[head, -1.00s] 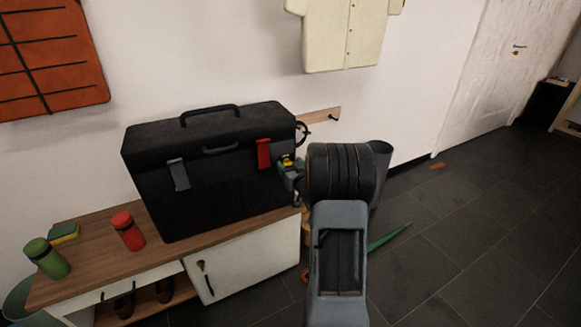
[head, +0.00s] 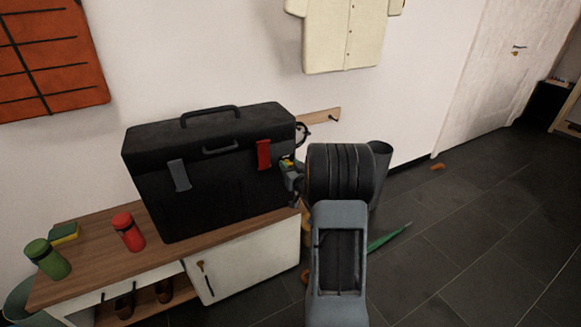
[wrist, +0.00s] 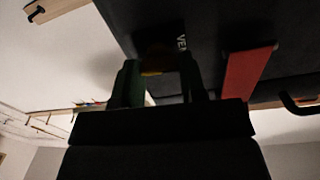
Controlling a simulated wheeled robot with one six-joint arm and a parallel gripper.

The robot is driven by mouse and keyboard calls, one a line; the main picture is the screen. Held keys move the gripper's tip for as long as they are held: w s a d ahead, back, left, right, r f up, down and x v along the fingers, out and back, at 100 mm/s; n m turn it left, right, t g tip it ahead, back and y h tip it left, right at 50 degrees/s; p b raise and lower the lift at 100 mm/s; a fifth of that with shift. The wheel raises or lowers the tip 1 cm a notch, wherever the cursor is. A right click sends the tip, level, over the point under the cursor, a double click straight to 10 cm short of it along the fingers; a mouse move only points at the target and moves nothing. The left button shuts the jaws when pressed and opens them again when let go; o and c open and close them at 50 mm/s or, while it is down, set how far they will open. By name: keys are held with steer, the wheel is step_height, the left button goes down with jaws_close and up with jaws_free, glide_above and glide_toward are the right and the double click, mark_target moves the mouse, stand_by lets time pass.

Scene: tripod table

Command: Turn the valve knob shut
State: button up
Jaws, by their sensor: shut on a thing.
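A black case (head: 215,175) with a top handle stands on the wooden bench. It has a grey latch (head: 179,175) and a red latch (head: 264,154) on its front. My gripper (head: 289,171) is at the right end of the case. In the wrist view, my gripper's two fingers (wrist: 159,82) stand on either side of a dim yellow-brown valve knob (wrist: 157,63) on the dark case and are shut on it. The knob is mostly hidden between the fingers and in shadow, so its angle cannot be read. Part of a label, "VE", shows beside it.
The wooden bench (head: 95,252) holds a red canister (head: 128,231), a green canister (head: 47,258) and a yellow-green sponge (head: 64,234) left of the case. A dark bin (head: 380,170) stands behind my arm. The tiled floor at right is mostly clear.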

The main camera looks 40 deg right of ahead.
steer(key=m+p, duration=0.1)
steer(key=m, duration=0.3)
steer(key=shift+d+r, duration=0.1)
steer(key=m+p, duration=0.2)
steer(key=m, duration=0.2)
steer(key=shift+m, duration=0.4)
steer(key=m+p, duration=0.1)
steer(key=m, duration=0.3)
steer(key=shift+d, duration=0.1)
steer(key=shift+f+m+p, duration=0.2)
steer(key=shift+m+p, duration=0.6)
steer(key=shift+m, duration=1)
steer(key=o, duration=0.9)
